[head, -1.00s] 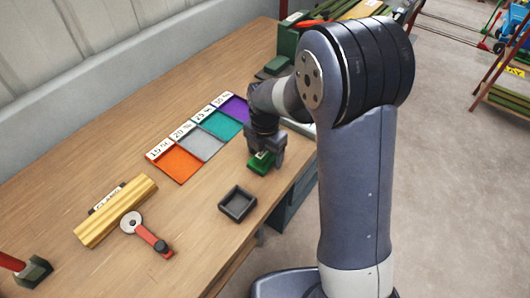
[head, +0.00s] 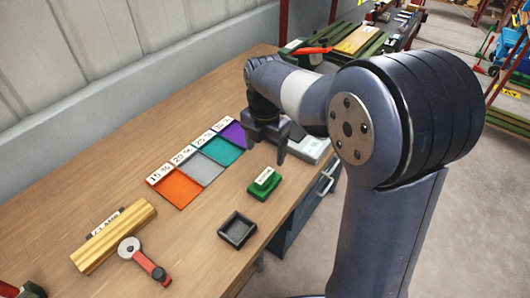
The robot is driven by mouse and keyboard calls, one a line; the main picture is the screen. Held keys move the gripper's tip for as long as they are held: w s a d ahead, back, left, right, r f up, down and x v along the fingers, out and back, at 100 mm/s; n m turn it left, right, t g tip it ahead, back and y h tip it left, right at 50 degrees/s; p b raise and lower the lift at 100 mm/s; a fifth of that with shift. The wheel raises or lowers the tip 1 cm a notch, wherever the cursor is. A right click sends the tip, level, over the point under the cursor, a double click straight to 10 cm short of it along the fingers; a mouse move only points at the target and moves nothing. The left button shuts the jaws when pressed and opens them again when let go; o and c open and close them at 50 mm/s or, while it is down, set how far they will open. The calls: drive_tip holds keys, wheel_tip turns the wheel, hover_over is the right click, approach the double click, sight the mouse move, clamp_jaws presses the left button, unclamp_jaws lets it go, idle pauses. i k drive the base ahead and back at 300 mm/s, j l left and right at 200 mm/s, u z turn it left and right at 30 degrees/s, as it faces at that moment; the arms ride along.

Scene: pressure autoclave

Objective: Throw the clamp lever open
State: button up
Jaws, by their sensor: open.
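The clamp lever (head: 145,262) is a red arm with a round grey disc at one end and a dark knob at the other. It lies on the bench at the lower left, its knob end towards the lower right. A yellow wooden block (head: 113,237) is beside it, with a white label (head: 106,219) behind. My gripper (head: 267,148) is open and appears empty. It is beyond the green block, towards the back right, far from the lever. My arm hides part of the bench behind it.
A green block with a white label (head: 264,184) and an empty dark square tray (head: 237,229) are near the bench's front edge. Coloured, labelled trays (head: 176,187) run in a row behind. A red-handled thing (head: 20,290) is at the lower left. Bare wood lies between.

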sight(130, 248)
drive_tip(key=u, duration=2)
